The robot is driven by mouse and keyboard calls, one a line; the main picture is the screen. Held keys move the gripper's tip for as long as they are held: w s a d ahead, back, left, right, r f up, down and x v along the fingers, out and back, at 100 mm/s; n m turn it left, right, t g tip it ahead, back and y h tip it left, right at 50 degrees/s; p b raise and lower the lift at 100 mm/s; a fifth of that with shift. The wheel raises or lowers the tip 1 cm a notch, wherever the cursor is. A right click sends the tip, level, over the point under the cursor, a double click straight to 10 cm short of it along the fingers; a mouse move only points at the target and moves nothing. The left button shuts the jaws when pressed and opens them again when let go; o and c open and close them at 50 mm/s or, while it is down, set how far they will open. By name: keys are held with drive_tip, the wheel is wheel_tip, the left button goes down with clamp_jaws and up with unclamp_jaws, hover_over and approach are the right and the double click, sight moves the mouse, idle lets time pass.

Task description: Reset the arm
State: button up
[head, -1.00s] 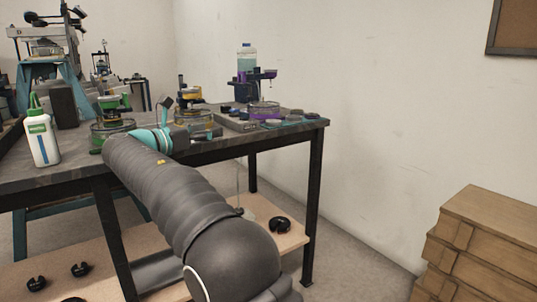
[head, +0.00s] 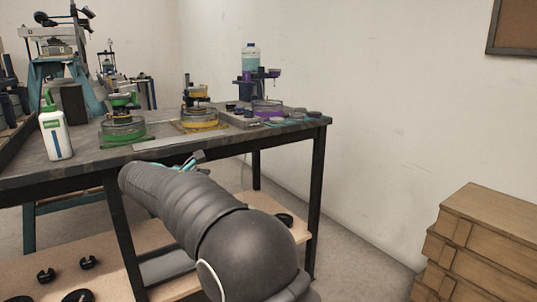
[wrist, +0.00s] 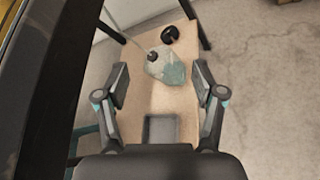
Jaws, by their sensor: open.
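My arm reaches forward from the bottom of the head view, with its far end low in front of the table's near edge. My gripper (wrist: 161,88) shows in the wrist view with its two fingers spread wide and nothing between them. It also shows partly in the head view (head: 196,160), mostly hidden behind my arm. Below it in the wrist view are the table's wooden lower shelf (wrist: 175,105) and a pale bluish lump or bag (wrist: 165,68) lying on that shelf.
The dark table (head: 75,172) holds a white bottle with a green cap (head: 56,135), a green device (head: 123,122), a yellow device (head: 198,112) and a purple device (head: 262,95). Wooden drawers (head: 490,235) stand at right. Black weights (head: 46,276) lie on the shelf.

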drive_tip(key=s+d+f+m+g+y, duration=0.25)
drive_tip(key=s+d+f+m, duration=0.2)
drive_tip(key=s+d, duration=0.3)
drive_tip(key=s+d+f+m+g+y, duration=0.2)
drive_tip(key=s+d+f+m+g, duration=0.2)
drive_tip(key=s+d+m, duration=0.3)
drive_tip(key=s+d+m+y, duration=0.1)
drive_tip(key=s+d+m, duration=0.4)
drive_tip(key=s+d, duration=0.4)
drive_tip(key=s+d+m+t+y, duration=0.1)
drive_tip(key=s+d+m, duration=0.5)
drive_tip(key=s, duration=1)
drive_tip(key=d+y, duration=0.1)
drive_tip(key=d, duration=0.1)
drive_tip(key=shift+s+d+r, duration=0.2)
drive_tip(key=shift+s+d, duration=0.2)
